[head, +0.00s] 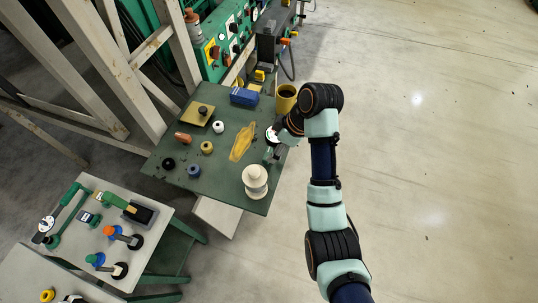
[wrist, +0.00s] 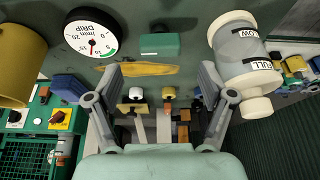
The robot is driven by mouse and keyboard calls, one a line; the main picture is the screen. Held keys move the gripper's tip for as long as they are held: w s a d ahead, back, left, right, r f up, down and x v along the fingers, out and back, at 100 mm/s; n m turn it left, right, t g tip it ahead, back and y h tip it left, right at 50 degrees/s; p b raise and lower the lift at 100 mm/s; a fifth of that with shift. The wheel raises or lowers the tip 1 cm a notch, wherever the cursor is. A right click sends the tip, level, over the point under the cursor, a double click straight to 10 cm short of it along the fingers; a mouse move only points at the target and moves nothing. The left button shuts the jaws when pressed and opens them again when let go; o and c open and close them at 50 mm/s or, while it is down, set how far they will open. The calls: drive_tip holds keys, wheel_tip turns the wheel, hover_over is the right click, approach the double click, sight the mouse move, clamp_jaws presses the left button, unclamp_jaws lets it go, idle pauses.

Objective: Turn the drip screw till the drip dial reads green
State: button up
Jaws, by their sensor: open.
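The drip dial (wrist: 92,36) is a round white gauge with a black rim, marked DRIP, at the upper left of the wrist view. Its red needle points down in the picture, left of a small green band on the lower right. A white and grey cylinder (wrist: 236,52) marked LOW and FULL stands at the upper right, with a cream round knob (wrist: 257,107) at its lower end. I cannot tell for sure which part is the drip screw. My gripper (wrist: 160,82) is open and empty, its fingers apart between dial and cylinder. In the head view my gripper (head: 272,152) is partly hidden.
The green table (head: 225,165) carries a yellow mug (head: 286,98), a blue box (head: 244,97), a yellow cloth-like piece (head: 242,142) and several small knobs. A green control panel (head: 225,40) stands behind. A side table (head: 95,240) with levers is at lower left. Floor at right is clear.

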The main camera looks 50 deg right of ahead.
sight(268, 153)
drive_tip(key=x, duration=0.6)
drive_tip(key=c, duration=1.2)
drive_tip(key=shift+o, duration=0.2)
drive_tip(key=shift+a+r+m+h+p, duration=0.1)
drive_tip(key=shift+r+m+h+p, duration=0.3)
drive_tip(key=shift+p, duration=0.85)
drive_tip(key=shift+f+m+p, duration=0.1)
drive_tip(key=shift+m+p, duration=0.3)
drive_tip(key=shift+m, duration=0.2)
drive_tip(key=shift+f, duration=0.25)
drive_tip(key=o, duration=1.2)
drive_tip(key=shift+c, duration=0.2)
